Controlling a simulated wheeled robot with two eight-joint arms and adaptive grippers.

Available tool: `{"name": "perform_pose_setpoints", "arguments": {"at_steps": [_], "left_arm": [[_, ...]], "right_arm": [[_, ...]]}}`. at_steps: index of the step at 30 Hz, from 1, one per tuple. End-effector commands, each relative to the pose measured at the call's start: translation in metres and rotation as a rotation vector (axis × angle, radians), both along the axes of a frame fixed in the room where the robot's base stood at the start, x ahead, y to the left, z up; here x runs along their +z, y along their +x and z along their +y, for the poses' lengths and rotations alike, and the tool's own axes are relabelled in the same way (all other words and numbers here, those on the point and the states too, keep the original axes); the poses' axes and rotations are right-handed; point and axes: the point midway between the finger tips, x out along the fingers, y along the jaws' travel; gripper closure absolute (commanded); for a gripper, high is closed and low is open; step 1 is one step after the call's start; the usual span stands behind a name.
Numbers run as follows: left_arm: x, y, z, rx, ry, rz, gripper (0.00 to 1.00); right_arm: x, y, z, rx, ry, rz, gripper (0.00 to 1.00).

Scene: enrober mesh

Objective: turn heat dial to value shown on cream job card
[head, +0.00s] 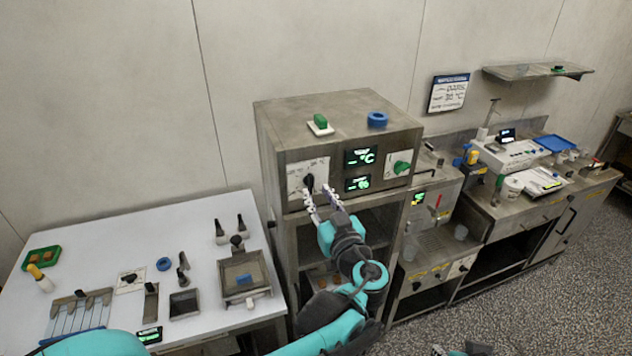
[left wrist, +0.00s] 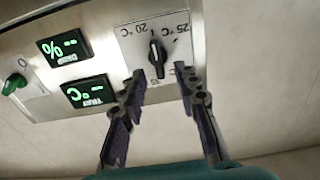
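The heat dial is a black pointer knob (head: 308,183) on a white scale plate at the left of the steel cabinet's front. In the left wrist view the knob (left wrist: 156,58) shows upside down, with marks such as 20 °C and 25 °C around it. My left gripper (head: 324,190) is open at the dial. In the left wrist view its fingertips (left wrist: 160,72) stand apart, one towards each side of the knob, with no clear contact. A pale card (head: 449,92) with a dark blue header hangs on the wall; its value is too small to read surely. Part of my right arm shows at the bottom edge.
The cabinet (head: 270,150) has a °C display (head: 361,157), a % display (head: 357,183) and a green knob (head: 401,167) right of the dial. A white table (head: 100,235) with tools stands left.

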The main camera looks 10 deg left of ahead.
Motion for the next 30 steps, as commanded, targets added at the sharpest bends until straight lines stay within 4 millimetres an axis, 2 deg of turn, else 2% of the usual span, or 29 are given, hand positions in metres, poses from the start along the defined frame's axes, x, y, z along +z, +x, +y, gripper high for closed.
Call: {"name": "perform_pose_setpoints", "arguments": {"at_steps": [3, 7, 18, 21, 22, 30], "left_arm": [[0.000, 0.017, 0.013, 0.004, 0.000, 0.001, 0.69], [0.000, 0.029, 0.020, 0.002, 0.000, 0.001, 0.69], [0.000, 0.035, 0.024, 0.000, 0.000, 0.001, 0.69], [0.000, 0.035, 0.024, 0.000, 0.000, 0.002, 0.95], [0.000, 0.035, 0.024, 0.000, 0.000, 0.002, 1.00], [0.000, 0.035, 0.024, 0.000, 0.004, 0.004, 1.00]], "right_arm": [[0.000, 0.000, 0.000, 0.000, 0.000, 0.000, 0.60], [0.000, 0.000, 0.000, 0.000, 0.000, 0.000, 0.60], [0.000, 0.000, 0.000, 0.000, 0.000, 0.000, 0.60], [0.000, 0.000, 0.000, 0.000, 0.000, 0.000, 0.60], [0.000, 0.000, 0.000, 0.000, 0.000, 0.000, 0.60], [0.000, 0.000, 0.000, 0.000, 0.000, 0.000, 0.60]]}}
